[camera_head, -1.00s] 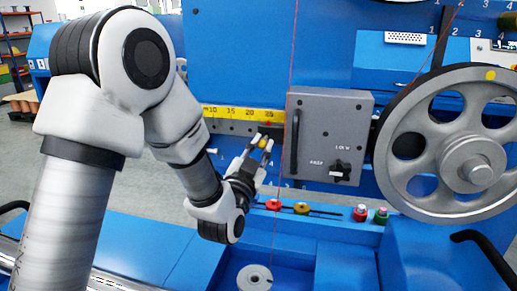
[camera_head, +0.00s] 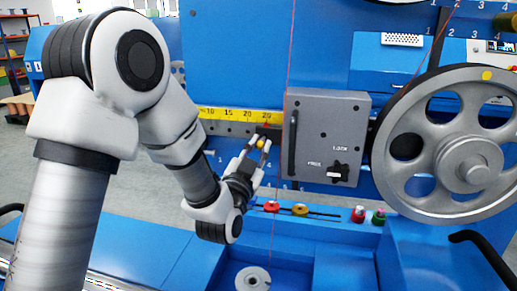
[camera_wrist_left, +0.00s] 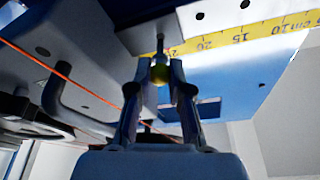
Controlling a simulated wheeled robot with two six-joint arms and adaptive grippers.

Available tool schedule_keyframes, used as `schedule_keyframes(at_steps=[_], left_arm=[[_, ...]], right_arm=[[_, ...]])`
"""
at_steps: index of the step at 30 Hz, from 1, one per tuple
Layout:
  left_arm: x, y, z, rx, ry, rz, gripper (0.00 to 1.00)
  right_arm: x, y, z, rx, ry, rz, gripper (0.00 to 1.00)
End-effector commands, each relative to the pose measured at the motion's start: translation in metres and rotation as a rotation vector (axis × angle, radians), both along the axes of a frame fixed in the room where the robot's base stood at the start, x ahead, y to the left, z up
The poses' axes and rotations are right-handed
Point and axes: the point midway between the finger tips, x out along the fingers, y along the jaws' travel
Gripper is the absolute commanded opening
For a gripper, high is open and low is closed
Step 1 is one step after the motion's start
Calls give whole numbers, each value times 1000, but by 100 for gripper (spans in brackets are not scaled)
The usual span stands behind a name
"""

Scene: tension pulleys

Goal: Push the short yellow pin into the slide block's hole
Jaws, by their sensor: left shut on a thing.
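My left gripper (camera_head: 260,141) is shut on the short yellow pin (camera_head: 262,145), just left of the slide block (camera_head: 325,110), a grey box with a bar handle and a black knob. In the left wrist view the pin's round yellow head (camera_wrist_left: 160,74) sits between the fingertips (camera_wrist_left: 160,68). Its thin grey shank points away from the gripper at a grey plate (camera_wrist_left: 152,36) beside the block. The shank's tip meets or nearly meets the plate; I cannot tell whether it is inside the hole. The hole itself is hidden. My right gripper is not in view.
A yellow ruler (camera_head: 220,113) runs above a perforated grey rail. A red cord (camera_head: 290,60) hangs in front, close to the block's left side. A large spoked wheel (camera_head: 408,188) stands right of the block. Red and yellow pieces (camera_head: 300,210) sit on the ledge below.

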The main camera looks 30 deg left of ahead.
Motion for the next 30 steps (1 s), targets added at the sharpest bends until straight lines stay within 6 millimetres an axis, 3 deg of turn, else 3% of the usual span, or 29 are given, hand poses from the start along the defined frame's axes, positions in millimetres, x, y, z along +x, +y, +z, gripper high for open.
schedule_keyframes(at_steps=[30], left_arm=[[6,1,0,1,-5,2,0]], right_arm=[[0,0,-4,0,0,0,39]])
